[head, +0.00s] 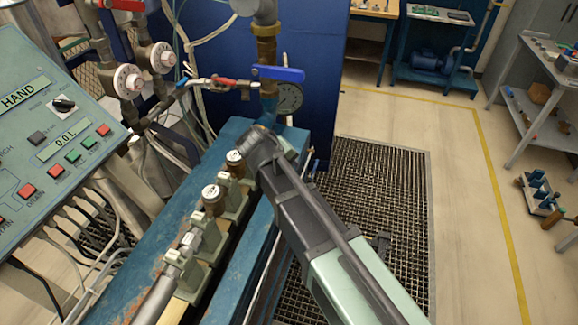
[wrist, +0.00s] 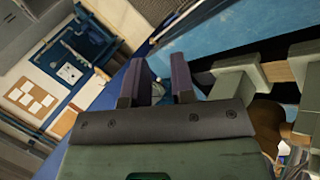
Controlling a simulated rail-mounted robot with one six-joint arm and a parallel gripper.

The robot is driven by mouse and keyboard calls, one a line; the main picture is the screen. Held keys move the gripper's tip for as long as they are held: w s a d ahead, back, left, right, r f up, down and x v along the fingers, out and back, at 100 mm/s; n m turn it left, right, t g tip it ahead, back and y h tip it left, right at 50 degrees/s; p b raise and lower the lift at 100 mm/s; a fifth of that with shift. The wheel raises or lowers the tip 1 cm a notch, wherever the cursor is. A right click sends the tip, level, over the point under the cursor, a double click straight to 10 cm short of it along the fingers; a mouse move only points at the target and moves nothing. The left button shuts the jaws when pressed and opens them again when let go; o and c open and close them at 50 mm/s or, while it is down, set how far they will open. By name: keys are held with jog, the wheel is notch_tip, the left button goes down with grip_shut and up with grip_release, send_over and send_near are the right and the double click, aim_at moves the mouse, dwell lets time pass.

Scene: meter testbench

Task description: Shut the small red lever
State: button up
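The small red lever (head: 222,80) is in the head view, on a thin horizontal pipe left of the large blue lever (head: 278,74). It lies roughly along its pipe. A larger red handle (head: 125,4) is at the top left edge. My gripper (head: 258,140) is below and a little right of the small red lever, apart from it, over the blue bench. In the wrist view my gripper's two dark fingers (wrist: 158,82) stand apart with a gap between them, and nothing is held. I cannot make out the small red lever in the wrist view.
A row of meters (head: 213,197) in grey-green clamps runs along the blue bench (head: 130,290) left of my arm. A pressure gauge (head: 289,97) hangs below the blue lever. A control panel (head: 60,140) stands at left. Floor grating (head: 390,190) lies right.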

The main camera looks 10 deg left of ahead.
jog(key=w+a+r+n+t+y, duration=0.1)
jog(key=w+r+t, duration=0.25)
jog(key=w, duration=0.35)
jog(key=n+t+y+b, duration=0.2)
jog(key=n+y, duration=1.5)
jog(key=n, duration=0.2)
send_near(233, 85)
jog(key=x, duration=1.2)
jog(key=shift+w+a, duration=0.25)
jog(key=shift+a, duration=0.05)
grip_shut()
